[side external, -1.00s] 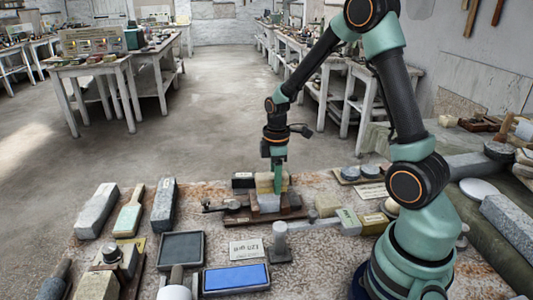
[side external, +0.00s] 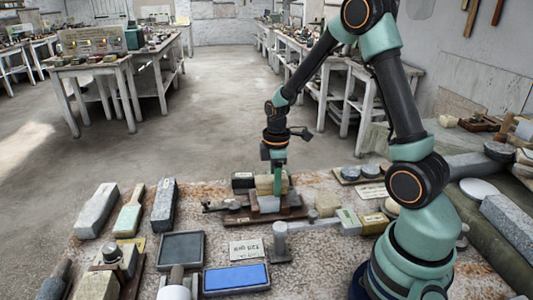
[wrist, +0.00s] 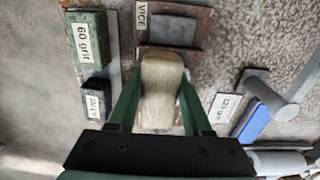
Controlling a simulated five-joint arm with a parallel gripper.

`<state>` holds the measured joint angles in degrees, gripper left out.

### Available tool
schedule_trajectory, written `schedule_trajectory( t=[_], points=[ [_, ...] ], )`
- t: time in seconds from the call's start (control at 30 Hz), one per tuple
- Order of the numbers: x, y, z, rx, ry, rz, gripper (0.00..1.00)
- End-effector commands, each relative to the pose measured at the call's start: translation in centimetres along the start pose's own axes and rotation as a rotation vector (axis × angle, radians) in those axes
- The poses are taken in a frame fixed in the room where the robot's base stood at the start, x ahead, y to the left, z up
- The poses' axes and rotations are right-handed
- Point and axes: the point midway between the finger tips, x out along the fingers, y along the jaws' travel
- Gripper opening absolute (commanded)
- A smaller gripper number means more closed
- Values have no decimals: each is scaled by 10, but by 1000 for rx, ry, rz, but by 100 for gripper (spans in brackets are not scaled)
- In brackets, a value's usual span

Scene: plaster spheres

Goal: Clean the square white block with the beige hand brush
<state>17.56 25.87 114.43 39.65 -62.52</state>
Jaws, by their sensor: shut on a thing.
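My gripper (side external: 275,184) is shut on the beige hand brush (side external: 264,183). In the wrist view the brush (wrist: 161,80) lies between the two green fingers of my gripper (wrist: 160,88), its long side running away from my wrist. The square white block (side external: 268,204) sits in the dark wooden vice (side external: 237,218), directly under the brush. The brush is at the block's top; I cannot tell for certain whether they touch. In the wrist view the brush hides the block, and the vice (wrist: 194,55) shows around it.
Behind the vice is a dark labelled block (side external: 243,181). A green 60 grit block (wrist: 88,40) lies left in the wrist view. A blue-topped stone (side external: 237,278), a dark tray (side external: 181,247) and a grey post (side external: 280,240) stand in front.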

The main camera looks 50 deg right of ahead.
Motion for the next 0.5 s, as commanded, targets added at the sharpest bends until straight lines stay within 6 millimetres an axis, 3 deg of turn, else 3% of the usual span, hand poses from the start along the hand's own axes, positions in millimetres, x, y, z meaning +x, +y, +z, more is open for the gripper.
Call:
schedule_trajectory(
  t=[0.5],
  points=[
    [-1,0,-20,-2,0,0,5]
  ],
)
